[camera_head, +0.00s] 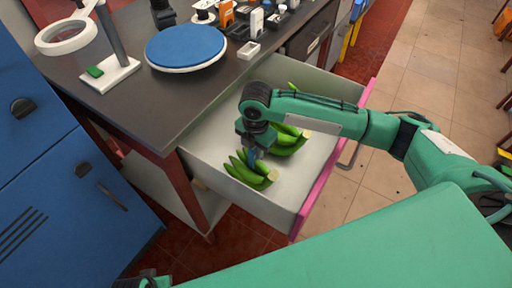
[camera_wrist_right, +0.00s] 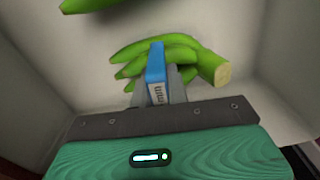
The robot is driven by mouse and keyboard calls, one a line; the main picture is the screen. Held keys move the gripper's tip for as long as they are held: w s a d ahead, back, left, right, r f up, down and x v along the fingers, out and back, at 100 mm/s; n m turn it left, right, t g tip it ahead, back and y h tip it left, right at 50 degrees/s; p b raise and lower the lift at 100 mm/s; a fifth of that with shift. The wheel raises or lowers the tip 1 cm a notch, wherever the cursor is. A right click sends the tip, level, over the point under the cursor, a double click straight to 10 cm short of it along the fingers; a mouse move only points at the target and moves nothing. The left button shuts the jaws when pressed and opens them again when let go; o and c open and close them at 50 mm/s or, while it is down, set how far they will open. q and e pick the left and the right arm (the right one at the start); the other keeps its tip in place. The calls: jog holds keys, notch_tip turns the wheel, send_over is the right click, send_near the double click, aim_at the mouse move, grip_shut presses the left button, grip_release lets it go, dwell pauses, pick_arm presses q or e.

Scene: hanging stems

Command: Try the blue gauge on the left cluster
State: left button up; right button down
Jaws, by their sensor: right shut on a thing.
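Two clusters of green bananas lie in the open drawer. The left cluster (camera_head: 248,176) is nearer the drawer's front left, with its pale cut end to the right. The other cluster (camera_head: 290,146) lies just behind and to the right. My right gripper (camera_head: 252,153) points down at the left cluster and is shut on the blue gauge (camera_wrist_right: 156,62). In the right wrist view the gauge's tip overlaps the cluster (camera_wrist_right: 186,47); I cannot tell whether they touch. Another green piece (camera_wrist_right: 85,4) shows at the top edge there. My left gripper is not clearly seen.
The pale drawer (camera_head: 208,160) has raised walls and a pink front (camera_head: 308,212). The dark worktop (camera_head: 150,105) beside it holds a blue round pad (camera_head: 186,45), a lamp-like stand (camera_head: 112,72) and several small items. A blue cabinet (camera_head: 60,190) stands at left.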

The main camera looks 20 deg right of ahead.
jog(key=shift+f, duration=0.55)
dwell(0.8)
